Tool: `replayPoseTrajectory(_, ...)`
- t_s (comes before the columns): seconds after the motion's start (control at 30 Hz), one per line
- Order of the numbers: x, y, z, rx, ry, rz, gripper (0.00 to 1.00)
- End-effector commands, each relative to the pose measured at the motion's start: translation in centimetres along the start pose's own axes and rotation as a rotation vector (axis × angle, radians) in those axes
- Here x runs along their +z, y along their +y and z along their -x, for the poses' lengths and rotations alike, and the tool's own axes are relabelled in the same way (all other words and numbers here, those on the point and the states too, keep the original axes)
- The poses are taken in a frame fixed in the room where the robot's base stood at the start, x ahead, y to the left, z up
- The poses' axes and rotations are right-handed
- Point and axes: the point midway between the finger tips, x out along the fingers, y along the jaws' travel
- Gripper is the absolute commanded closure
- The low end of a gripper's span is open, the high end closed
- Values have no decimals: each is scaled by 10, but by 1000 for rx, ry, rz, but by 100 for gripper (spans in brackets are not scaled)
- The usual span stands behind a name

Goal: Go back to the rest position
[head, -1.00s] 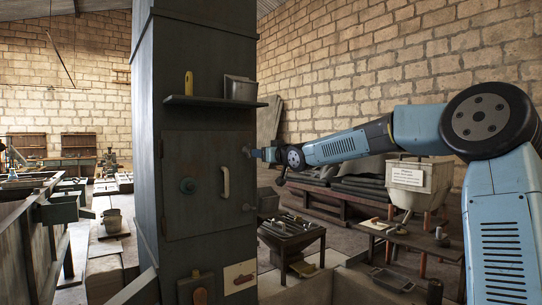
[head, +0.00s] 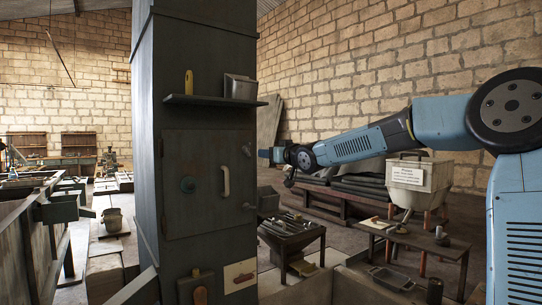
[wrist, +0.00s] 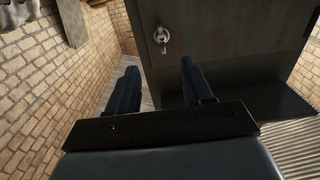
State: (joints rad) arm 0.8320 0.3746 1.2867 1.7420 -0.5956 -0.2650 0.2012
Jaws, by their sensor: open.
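My gripper (wrist: 158,68) is open and empty. Its two dark fingers (wrist: 198,82) show apart in the wrist view, with nothing between them. In the head view my gripper (head: 265,153) is small, just right of the dark grey cabinet (head: 205,140), pointing left. My blue arm (head: 355,145) stretches in from the right, and its far end is held up in the air. Whether the fingertips are partly hidden by the cabinet edge, I cannot tell from the head view.
The cabinet has a door with a pale handle (head: 225,181) and a shelf (head: 215,101). The wrist view shows a round metal fitting (wrist: 161,38) on a dark panel. A hopper (head: 418,180) and low tables (head: 292,230) stand below the arm. A brick wall (head: 400,60) is behind.

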Motion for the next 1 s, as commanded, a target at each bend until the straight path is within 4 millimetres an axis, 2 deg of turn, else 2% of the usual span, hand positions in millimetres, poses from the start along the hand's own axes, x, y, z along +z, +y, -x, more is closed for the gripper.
replayPoseTrajectory(0.17,15,-9,1,11,-52,19,49)
replayPoseTrajectory(0.33,60,-29,13,61,-219,81,49)
replayPoseTrajectory(0.47,94,-37,37,125,-362,127,49)
replayPoseTrajectory(0.6,119,-39,73,203,-497,165,49)
replayPoseTrajectory(0.7,131,-39,104,262,-581,179,49)
replayPoseTrajectory(0.87,142,-38,162,360,-698,182,49)
replayPoseTrajectory(1.0,146,-38,217,440,-782,159,49)
